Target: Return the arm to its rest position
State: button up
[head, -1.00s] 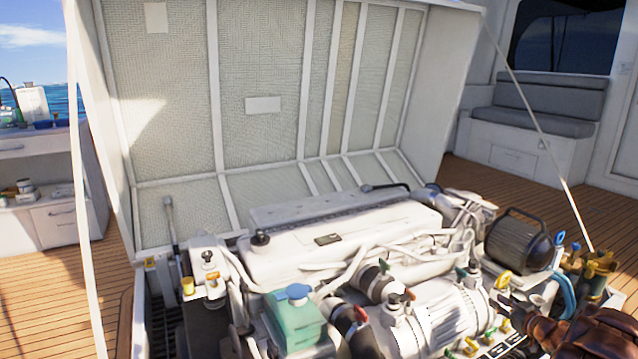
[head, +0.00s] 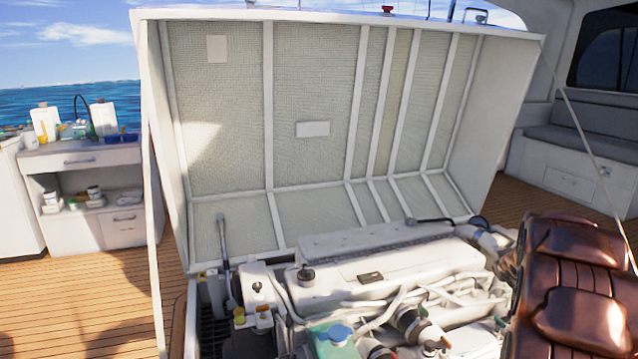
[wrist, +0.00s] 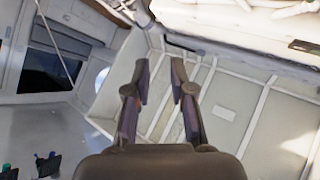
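My gripper (wrist: 160,85) shows in the wrist view with its two fingers apart and nothing between them. Behind the fingers is the ribbed inner face of the raised engine hatch (wrist: 225,112). The gripper itself cannot be made out in the head view.
A teal tank with a blue cap (head: 338,335) is at the engine's front. A thin stay (head: 590,150) runs down from the hatch's right corner. A cushioned bench (head: 580,130) is at right, a cabinet (head: 85,190) at left. The wooden deck (head: 100,280) at left is clear.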

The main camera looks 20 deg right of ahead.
jog(key=s+a+r+g+y+p, duration=0.15)
jog(key=s+a+r+p, duration=0.3)
jog(key=a, duration=0.55)
jog(key=s+a+r+g+y+p, duration=0.1)
jog(key=s+a+r+g+p, duration=0.1)
jog(key=s+a+r+p, duration=0.5)
jog(key=s+a+r+g+y+p, duration=0.15)
jog(key=a+r, duration=0.25)
jog(key=a, duration=0.8)
jog(key=s+a+r+n+g+y+p, duration=0.1)
jog(key=s+a+r+p, duration=0.3)
jog(key=s+a, duration=0.7)
jog(key=s+a+r+n+g+y+p, duration=0.1)
jog(key=s+a+r+g+p, duration=0.3)
jog(key=s+a, duration=0.6)
jog(key=shift+s+a+g+y+p, duration=0.35)
jog(key=shift+s+y+p, duration=0.3)
jog(key=shift+s, duration=0.4)
